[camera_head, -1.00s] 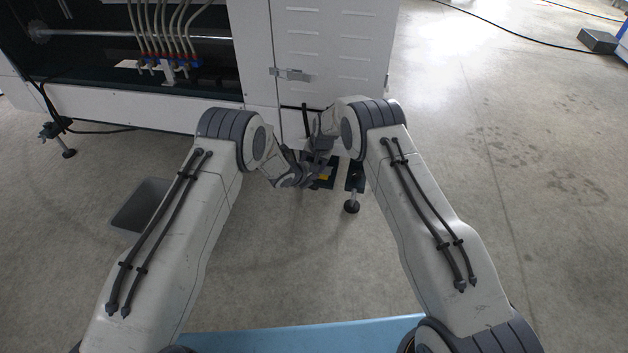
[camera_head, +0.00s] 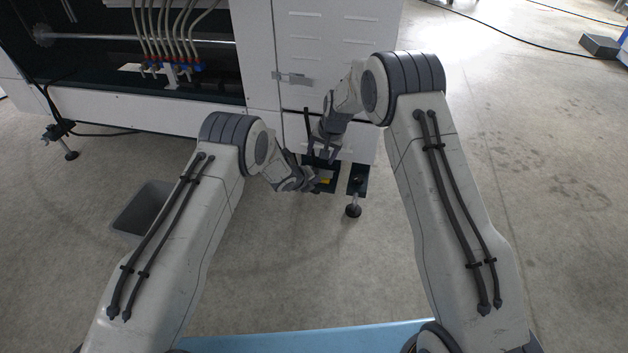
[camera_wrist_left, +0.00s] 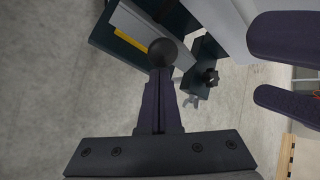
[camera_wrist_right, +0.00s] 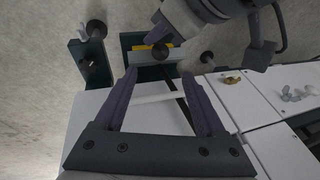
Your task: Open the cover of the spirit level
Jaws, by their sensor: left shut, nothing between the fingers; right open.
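The spirit level shows as a small yellow part (camera_head: 325,178) in a dark bracket low at the machine's corner. In the left wrist view, its yellow strip (camera_wrist_left: 130,42) lies along a grey plate, which may be the cover; I cannot tell whether it is open. My left gripper (camera_head: 312,181) is shut and empty, its tips by a round black knob (camera_wrist_left: 163,52); contact is unclear. My right gripper (camera_head: 322,152) is open, above the bracket near the panel.
The white machine (camera_head: 325,60) stands behind, with a latch (camera_head: 292,78) on its panel. A levelling foot (camera_head: 353,210) is right of the bracket. A grey bin (camera_head: 142,207) stands at the left.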

